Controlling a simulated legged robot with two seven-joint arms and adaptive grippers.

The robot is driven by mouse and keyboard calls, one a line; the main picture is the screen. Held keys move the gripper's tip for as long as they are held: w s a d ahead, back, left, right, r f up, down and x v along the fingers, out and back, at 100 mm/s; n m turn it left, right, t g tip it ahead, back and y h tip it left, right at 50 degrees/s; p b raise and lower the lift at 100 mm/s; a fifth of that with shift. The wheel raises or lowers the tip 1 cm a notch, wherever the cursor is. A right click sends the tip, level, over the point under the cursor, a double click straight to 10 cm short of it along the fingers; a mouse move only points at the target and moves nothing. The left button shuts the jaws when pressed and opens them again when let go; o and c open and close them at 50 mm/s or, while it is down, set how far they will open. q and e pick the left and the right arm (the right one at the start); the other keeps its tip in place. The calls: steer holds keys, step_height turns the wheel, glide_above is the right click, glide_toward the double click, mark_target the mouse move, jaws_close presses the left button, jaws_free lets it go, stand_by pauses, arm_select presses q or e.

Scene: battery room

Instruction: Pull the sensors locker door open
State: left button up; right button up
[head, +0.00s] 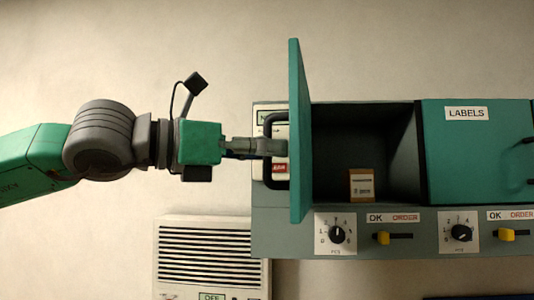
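A teal locker door (299,130) stands swung out, seen almost edge-on, at the left side of an open compartment (365,150). Its outer face is turned away to the left, so no label on it can be read. A dark bar handle (270,182) sticks out from that face. My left gripper (268,147) comes in from the left, with its fingers at the middle of the handle and overlapping it. The fingers show side-on, so the gap between them is hidden. My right gripper is not in view.
A small tan box (361,184) stands inside the open compartment. To the right is a shut teal door marked LABELS (466,113). Knobs and yellow sliders line the panel (350,243) below. A white vented unit (210,255) is below left.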

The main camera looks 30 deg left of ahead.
arm_select(q)
steer(key=shift+w+d, duration=0.2)
steer(key=v, duration=1.2)
